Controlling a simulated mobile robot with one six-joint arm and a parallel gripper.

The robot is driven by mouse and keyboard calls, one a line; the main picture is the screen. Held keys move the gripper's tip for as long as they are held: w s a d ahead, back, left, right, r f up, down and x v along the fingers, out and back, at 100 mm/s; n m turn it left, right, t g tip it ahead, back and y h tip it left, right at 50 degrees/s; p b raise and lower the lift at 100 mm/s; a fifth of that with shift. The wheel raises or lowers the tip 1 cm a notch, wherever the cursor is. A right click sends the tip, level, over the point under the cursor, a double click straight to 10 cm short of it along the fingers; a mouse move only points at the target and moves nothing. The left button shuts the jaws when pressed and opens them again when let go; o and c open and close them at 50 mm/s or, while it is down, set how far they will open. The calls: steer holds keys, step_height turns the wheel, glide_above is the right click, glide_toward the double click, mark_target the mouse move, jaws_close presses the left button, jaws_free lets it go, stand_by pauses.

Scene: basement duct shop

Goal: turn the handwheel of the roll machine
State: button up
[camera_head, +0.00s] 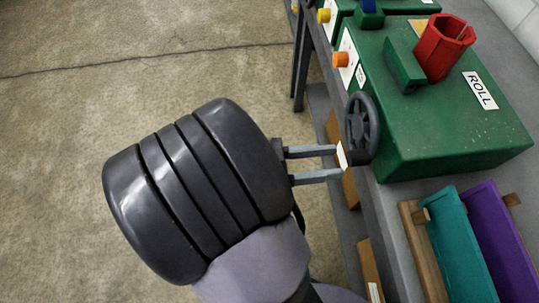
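The roll machine (455,135) is a green box labelled "ROLL" on the bench at the right. Its dark handwheel (375,127) stands on the machine's left face, with spokes and a dark knob (354,158) low on its rim. My gripper (340,163) points right at the wheel's lower part. Its two grey fingers are parallel and apart, with the knob just past or level with their tips. I cannot tell whether they touch it. Nothing is visibly held.
A red hexagonal cup (442,48) and a dark green block (404,65) are on the machine. An orange knob (341,60) sits on its front. Teal (455,245) and purple (497,240) troughs lie nearer on the bench. Brown boxes (369,270) sit below. The floor at left is clear.

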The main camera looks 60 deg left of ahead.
steer(key=p+v, duration=0.3)
steer(key=v, duration=0.9)
steer(key=shift+p, duration=0.35)
